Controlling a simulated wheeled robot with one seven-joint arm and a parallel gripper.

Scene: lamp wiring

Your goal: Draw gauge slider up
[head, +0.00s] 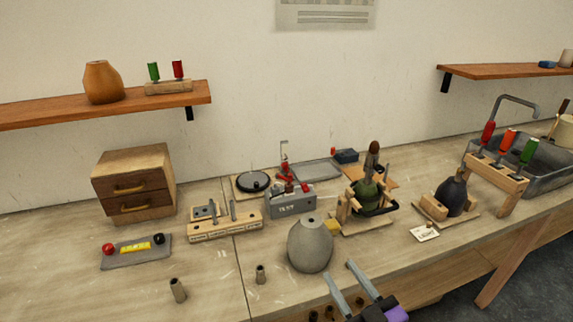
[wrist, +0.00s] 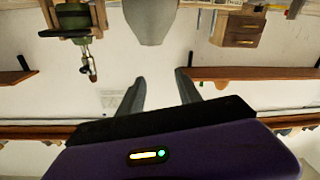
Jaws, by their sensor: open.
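A slim upright steel post with red parts (head: 284,172) stands behind the grey TEST box (head: 290,201); it looks like the gauge and its slider, but it is too small to be sure. The red part sits on the lower half of the post, and its foot is hidden by the box. My gripper (head: 341,272) is open and empty at the front edge of the table, in front of and below the post. In the wrist view its two dark fingers (wrist: 160,80) are apart with nothing between them. I cannot make out the post in the wrist view.
A grey vase (head: 310,247) stands between my gripper and the post. A green bottle in a wooden clamp (head: 366,200) is to its right. A slotted wooden block (head: 226,228) and a round black plate (head: 253,182) lie left.

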